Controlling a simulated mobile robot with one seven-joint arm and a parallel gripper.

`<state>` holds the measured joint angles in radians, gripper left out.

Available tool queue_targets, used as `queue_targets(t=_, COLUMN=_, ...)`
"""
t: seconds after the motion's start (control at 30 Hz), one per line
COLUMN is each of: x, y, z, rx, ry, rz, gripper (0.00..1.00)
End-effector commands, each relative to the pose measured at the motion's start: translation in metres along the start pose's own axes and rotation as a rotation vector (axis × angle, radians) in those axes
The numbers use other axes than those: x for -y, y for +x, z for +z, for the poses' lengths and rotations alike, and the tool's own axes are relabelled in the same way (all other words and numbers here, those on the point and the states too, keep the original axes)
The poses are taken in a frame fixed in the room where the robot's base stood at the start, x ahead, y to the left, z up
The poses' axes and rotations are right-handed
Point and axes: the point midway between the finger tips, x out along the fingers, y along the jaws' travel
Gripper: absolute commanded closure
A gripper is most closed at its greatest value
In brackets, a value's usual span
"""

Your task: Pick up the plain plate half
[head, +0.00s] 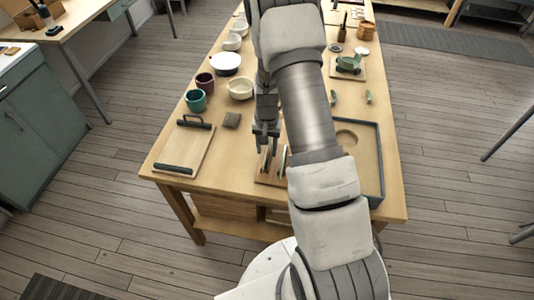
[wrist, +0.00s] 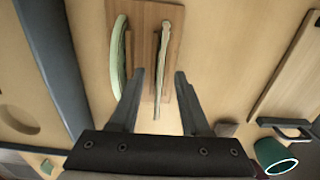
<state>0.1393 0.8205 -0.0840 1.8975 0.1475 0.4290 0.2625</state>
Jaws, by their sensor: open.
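A pale plate half (wrist: 161,60), which looks like the plain one, stands on edge in a small wooden rack (wrist: 145,20). A second half with a green face (wrist: 118,55) stands beside it in the rack, to the left in the wrist view. My gripper (wrist: 160,72) is open, its two fingers on either side of the pale half with gaps showing; the green half lies outside the left finger. In the head view my gripper (head: 266,147) is over the rack (head: 262,181) near the table's front, and partly hides the halves.
A dark-rimmed tray (head: 375,150) lies right of the rack, partly behind my arm. A board with a dark handle (head: 184,150), a grey block (head: 231,120) and a green cup (head: 196,100) are to the left. Bowls stand farther back. Bare table lies between board and rack.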

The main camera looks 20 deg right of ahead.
Motion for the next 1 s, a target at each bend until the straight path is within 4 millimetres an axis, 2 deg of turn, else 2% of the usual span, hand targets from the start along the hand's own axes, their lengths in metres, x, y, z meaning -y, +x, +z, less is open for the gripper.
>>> queue_targets(t=0.17, x=0.000, y=0.013, z=0.000, rx=0.000, ry=0.000, rz=-0.001, gripper=0.54)
queue_targets(t=1.0, x=0.000, y=0.018, z=0.000, rx=0.000, ry=-0.001, rz=-0.001, gripper=0.54)
